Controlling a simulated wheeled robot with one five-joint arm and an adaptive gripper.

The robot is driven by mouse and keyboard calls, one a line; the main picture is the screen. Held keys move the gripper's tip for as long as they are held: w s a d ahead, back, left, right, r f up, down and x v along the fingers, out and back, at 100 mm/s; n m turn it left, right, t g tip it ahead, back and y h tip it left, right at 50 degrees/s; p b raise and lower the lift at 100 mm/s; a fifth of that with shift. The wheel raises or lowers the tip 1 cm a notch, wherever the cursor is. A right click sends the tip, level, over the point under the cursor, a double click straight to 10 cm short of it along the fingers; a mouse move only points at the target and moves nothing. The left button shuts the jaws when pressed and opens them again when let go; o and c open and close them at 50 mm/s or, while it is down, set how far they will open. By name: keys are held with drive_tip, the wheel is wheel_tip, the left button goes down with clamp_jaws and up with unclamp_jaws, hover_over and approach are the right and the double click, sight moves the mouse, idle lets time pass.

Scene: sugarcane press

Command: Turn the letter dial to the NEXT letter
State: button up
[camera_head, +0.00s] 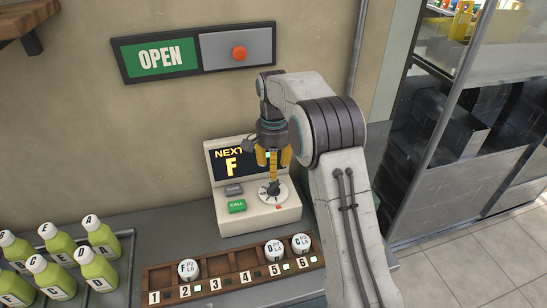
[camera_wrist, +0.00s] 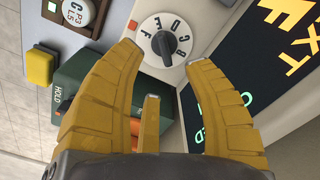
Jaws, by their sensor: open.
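The letter dial (camera_head: 272,191) is a white disc with a dark knob on a beige console (camera_head: 258,218). In the wrist view the dial (camera_wrist: 163,39) shows letters including C, D, E and F around its grey knob; which letter is selected is unclear. The console screen (camera_head: 228,162) reads NEXT with a large yellow F; part is hidden behind my gripper. My gripper (camera_head: 273,166) has yellow fingers, points down and is open just above the dial. In the wrist view my gripper (camera_wrist: 165,55) is empty, its two front fingertips either side of the dial's near edge.
A green CALL button (camera_head: 237,206) and a dark button (camera_head: 234,189) sit left of the dial. In front, a numbered wooden rack (camera_head: 228,268) holds several lettered white caps. Green bottles (camera_head: 99,272) stand at left. An OPEN sign (camera_head: 160,58) hangs on the wall.

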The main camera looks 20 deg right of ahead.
drive_tip(key=shift+r, duration=1.5)
drive_tip(key=f+n, duration=0.2)
drive_tip(key=s+f+n, duration=0.1)
drive_tip(key=f+n, duration=0.1)
drive_tip(key=s+f+n, duration=0.1)
drive_tip(key=f+n, duration=0.1)
drive_tip(key=shift+s, duration=0.2)
drive_tip(key=s+r+n, duration=0.2)
drive_tip(key=s+r, duration=0.1)
drive_tip(key=s, duration=1.1)
drive_tip(key=s+r+n, duration=0.1)
drive_tip(key=s+r, duration=0.1)
drive_tip(key=s, duration=1.2)
drive_tip(key=shift+s+d+r+t, duration=0.1)
drive_tip(key=shift+s+r+t, duration=0.2)
drive_tip(key=shift+r+t, duration=0.45)
drive_tip(key=shift+s+d+r+t, duration=0.1)
drive_tip(key=shift+s+r+t, duration=0.3)
drive_tip(key=shift+r, duration=0.7)
drive_tip(key=shift+s+r+t, duration=0.2)
drive_tip(key=shift+r+t, duration=0.45)
drive_tip(key=shift+r, duration=0.25)
